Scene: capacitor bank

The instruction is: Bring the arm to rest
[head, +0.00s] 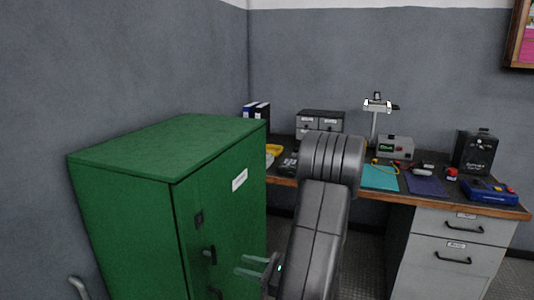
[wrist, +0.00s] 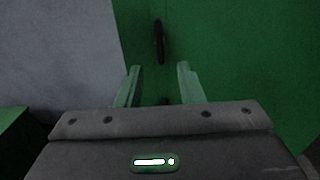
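My gripper (head: 247,266) is at the lower middle of the head view, in front of the green cabinet's door side. In the wrist view my gripper (wrist: 158,88) shows two fingers spread apart with nothing between them. The green cabinet (head: 140,160) stands at the left in the head view; its green front (wrist: 240,60) fills the right of the wrist view. A dark door handle (wrist: 159,42) shows beyond the fingertips, apart from them. The same handle (head: 210,256) is left of the fingers in the head view. My arm is bent, hiding part of the bench.
A workbench (head: 487,207) with grey drawers stands at the right. On it are a black box (head: 475,151), a blue device (head: 489,190), a grey meter (head: 395,147), a teal mat (head: 379,178) and binders (head: 256,112). A dark floor strip shows between cabinet and drawers.

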